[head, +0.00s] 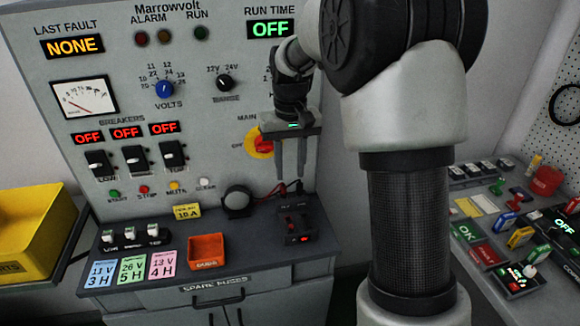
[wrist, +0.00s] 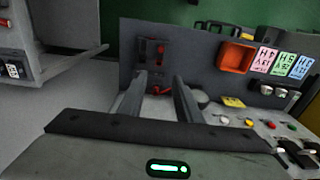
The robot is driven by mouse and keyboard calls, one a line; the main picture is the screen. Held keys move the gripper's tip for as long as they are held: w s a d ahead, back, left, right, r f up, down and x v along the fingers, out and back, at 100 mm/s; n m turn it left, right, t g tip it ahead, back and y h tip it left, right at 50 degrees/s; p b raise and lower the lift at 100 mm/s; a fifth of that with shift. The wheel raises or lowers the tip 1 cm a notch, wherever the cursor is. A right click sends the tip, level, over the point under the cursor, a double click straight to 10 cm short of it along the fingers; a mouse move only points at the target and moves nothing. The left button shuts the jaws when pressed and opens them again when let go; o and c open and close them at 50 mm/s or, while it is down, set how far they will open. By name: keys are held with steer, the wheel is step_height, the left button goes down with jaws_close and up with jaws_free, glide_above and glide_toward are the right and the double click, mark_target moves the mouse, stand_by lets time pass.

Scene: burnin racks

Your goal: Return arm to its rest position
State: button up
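My gripper (head: 291,177) hangs with its fingers down in front of the right part of the panel, just right of the red and yellow main switch (head: 260,145). It is above the shelf with the small dark box with red parts (head: 297,229). In the wrist view my gripper (wrist: 159,76) has its two fingers apart with nothing held between them. The dark box (wrist: 154,52) shows beyond the fingertips there. My arm fills the centre right of the head view and hides part of the panel's right side.
The grey panel (head: 225,110) stands close behind my gripper. A yellow bin (head: 35,235) is at left. A bench with coloured switches and tags (head: 490,225) is at right.

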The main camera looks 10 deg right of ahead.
steer(key=s+r+t+p, duration=0.2)
steer(key=s+r, duration=0.9)
steer(key=s+r+t+p, duration=0.1)
steer(key=s+r+t, duration=0.1)
steer(key=s, duration=1.3)
steer(key=shift+r+t, duration=0.2)
steer(key=shift+t, duration=0.5)
